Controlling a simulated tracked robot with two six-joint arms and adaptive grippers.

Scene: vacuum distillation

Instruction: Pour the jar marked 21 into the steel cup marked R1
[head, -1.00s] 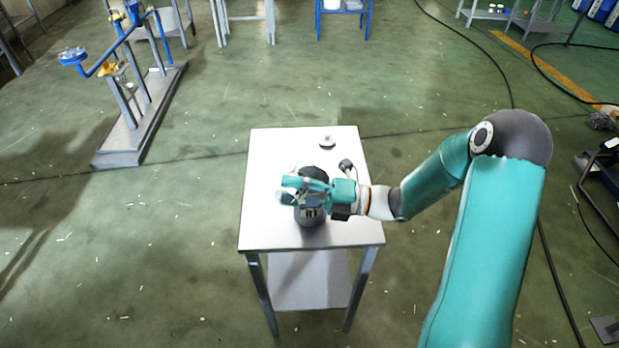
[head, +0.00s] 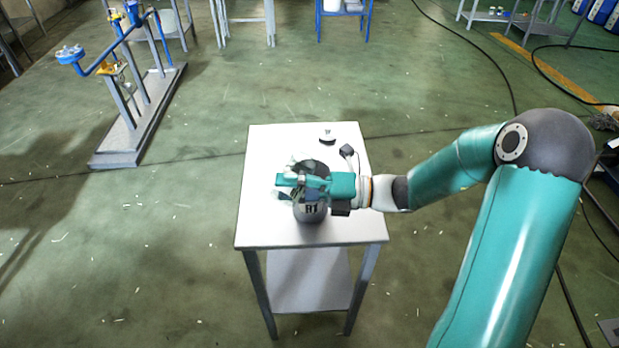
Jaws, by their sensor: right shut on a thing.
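The steel cup marked R1 (head: 312,213) stands on the small table, dark and rounded, with its label facing me. My right gripper (head: 291,185) reaches in from the right, across the cup's middle as I see it. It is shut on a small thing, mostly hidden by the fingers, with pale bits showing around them. I take this to be the jar marked 21, as no other jar is on the table, but no number can be read. I cannot tell its tilt or whether anything flows. My left gripper is not in view.
The white tabletop (head: 262,215) carries a small round lid-like piece (head: 327,140) at the back and a small dark device (head: 347,150) beside the gripper. The tabletop's left side is clear. A blue pipe stand (head: 128,140) is far left, and open floor surrounds the table.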

